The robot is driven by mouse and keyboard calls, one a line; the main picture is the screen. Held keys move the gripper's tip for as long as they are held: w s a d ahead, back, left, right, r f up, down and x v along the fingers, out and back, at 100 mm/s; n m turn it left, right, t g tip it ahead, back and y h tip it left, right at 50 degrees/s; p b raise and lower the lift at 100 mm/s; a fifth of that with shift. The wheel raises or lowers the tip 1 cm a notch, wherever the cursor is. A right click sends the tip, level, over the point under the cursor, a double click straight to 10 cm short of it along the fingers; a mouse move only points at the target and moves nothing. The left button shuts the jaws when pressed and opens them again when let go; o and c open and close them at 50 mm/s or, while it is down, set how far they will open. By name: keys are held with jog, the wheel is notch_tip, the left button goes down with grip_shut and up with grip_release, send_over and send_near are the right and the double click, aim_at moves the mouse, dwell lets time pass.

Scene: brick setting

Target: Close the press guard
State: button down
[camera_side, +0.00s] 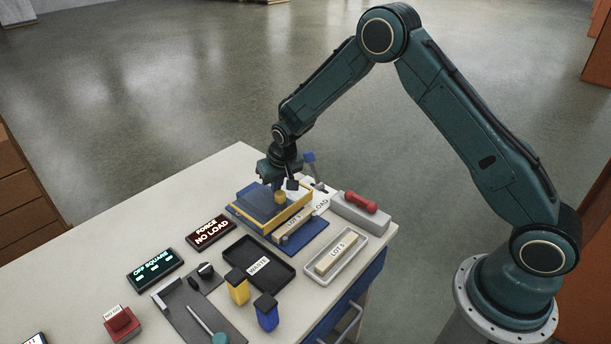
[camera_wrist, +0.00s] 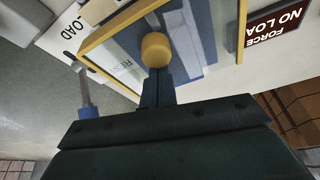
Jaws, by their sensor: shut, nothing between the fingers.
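The press guard is a clear panel in a yellow frame (camera_side: 298,212) with a round yellow knob (camera_side: 280,197). It lies over the blue press (camera_side: 312,232) in the side view, and I cannot tell whether it is fully down. In the wrist view the yellow frame (camera_wrist: 112,24) spans the top, with the knob (camera_wrist: 155,49) near the middle. My gripper (camera_wrist: 156,76) is shut and empty, its fingertips right at the knob. I cannot tell whether they touch it. In the side view my gripper (camera_side: 282,187) is above the guard, partly hiding it.
A blue-tipped lever (camera_side: 309,158) stands just behind the press. A grey block with a red handle (camera_side: 362,203) and a LOT 5 tray (camera_side: 347,268) are right. A black WASTE tray (camera_side: 240,262) is in front. A FORCE NO LOAD display (camera_side: 211,232) stands left.

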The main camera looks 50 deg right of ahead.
aim_at(289, 199)
jog(key=s, duration=0.9)
jog(key=shift+s, duration=0.15)
jog(key=shift+f, duration=0.15)
jog(key=shift+w+d+r, duration=0.1)
jog(key=shift+w+d, duration=0.15)
jog(key=shift+w, duration=0.8)
jog(key=shift+w+d+r, duration=0.1)
jog(key=shift+w+d, duration=0.1)
jog(key=shift+w, duration=0.8)
jog(key=shift+w+r, duration=0.15)
jog(key=shift+w, duration=0.1)
jog(key=v, duration=0.9)
jog(key=shift+s+r, duration=0.2)
jog(key=shift+r, duration=0.2)
